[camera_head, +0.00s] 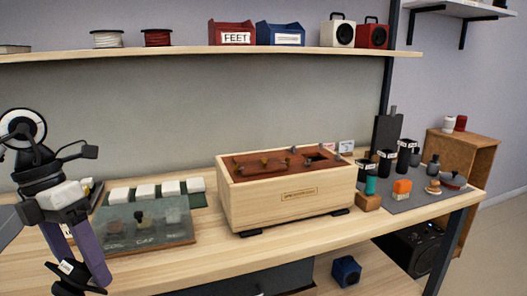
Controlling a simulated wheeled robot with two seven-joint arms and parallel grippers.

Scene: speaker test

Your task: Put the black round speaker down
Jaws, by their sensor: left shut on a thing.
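My left gripper (82,265) comes down at the lower left, its two purple-grey fingers shut on a black speaker (70,281) with a small white label. The speaker is tilted, close to the picture's bottom edge and in front of the workbench (215,262). The fingers hide part of it, and I cannot tell whether it touches the bench. A pale wooden box (262,207) with a reddish-brown top panel stands mid-bench. My right gripper is out of view.
A panel marked COIL and CAP (170,229) lies right of the gripper, with several white blocks (145,191) behind. A grey mat (428,199) with dark labelled containers and small parts is at the right. Bare wood lies along the front edge.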

